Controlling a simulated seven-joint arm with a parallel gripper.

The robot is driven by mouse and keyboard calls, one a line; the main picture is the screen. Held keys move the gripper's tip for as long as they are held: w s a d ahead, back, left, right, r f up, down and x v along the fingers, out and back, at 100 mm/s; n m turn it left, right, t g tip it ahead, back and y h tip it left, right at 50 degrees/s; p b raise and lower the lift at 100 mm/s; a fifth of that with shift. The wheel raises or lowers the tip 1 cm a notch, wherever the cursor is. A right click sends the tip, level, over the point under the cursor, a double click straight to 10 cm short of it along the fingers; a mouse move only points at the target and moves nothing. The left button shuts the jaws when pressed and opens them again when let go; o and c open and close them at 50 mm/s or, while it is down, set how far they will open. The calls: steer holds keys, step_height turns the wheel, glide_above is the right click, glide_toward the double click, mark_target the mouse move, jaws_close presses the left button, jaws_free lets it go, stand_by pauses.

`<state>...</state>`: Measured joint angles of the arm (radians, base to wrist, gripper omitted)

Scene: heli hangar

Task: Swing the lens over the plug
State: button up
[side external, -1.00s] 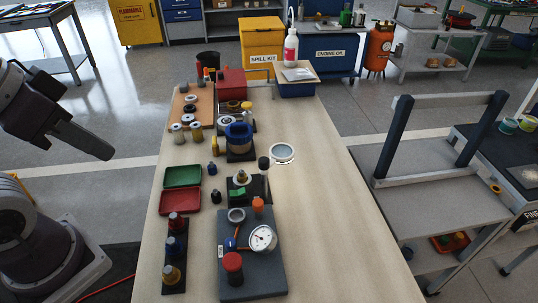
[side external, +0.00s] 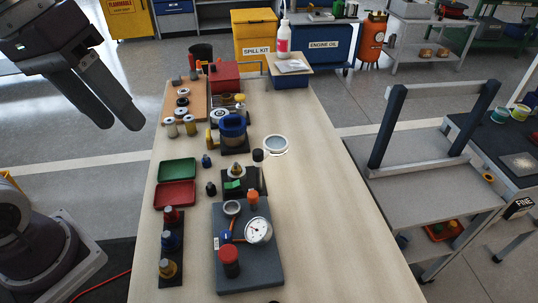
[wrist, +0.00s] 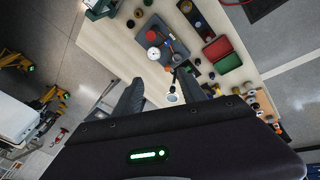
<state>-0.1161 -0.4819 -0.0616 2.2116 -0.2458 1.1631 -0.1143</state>
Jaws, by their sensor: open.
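The round, clear lens (side external: 276,145) has a pale rim and sits beside a dark-capped post (side external: 258,156), over bare bench at its right. A small brass-coloured cone, which looks like the plug (side external: 237,170), stands on a black block with a green patch, left of the post. The lens is apart from it, not over it. My gripper (side external: 122,122) is open and empty, high at the left, off the bench's left edge. In the wrist view the lens (wrist: 172,98) shows between my fingers (wrist: 160,93), some distance beyond them.
A dark plate with a dial gauge (side external: 258,231) and red knob is nearer the camera. Green (side external: 177,169) and red trays lie left of the plug. A blue-ringed part (side external: 232,128) and a red box (side external: 224,74) stand behind. The bench's right side (side external: 330,200) is clear.

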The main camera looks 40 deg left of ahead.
mark_target(271, 146)
steer(key=w+d+n+g+h, duration=0.4)
steer(key=w+n+h, duration=0.55)
steer(key=w, duration=0.65)
steer(key=w+a+f+n+t+h, duration=0.1)
steer(key=w+a+n+t+h, duration=0.3)
steer(key=w, duration=0.3)
steer(key=w+a+f+n+t+h, duration=0.2)
steer(key=w+a+n+t, duration=0.1)
steer(key=w+a+n, duration=0.25)
step_height(271, 146, down, 28)
steer(key=d, duration=0.2)
steer(key=x, duration=0.6)
steer(key=shift+w+d+f+g, duration=0.3)
steer(key=shift+f, duration=0.2)
steer(key=shift+y, duration=0.25)
jaws_close()
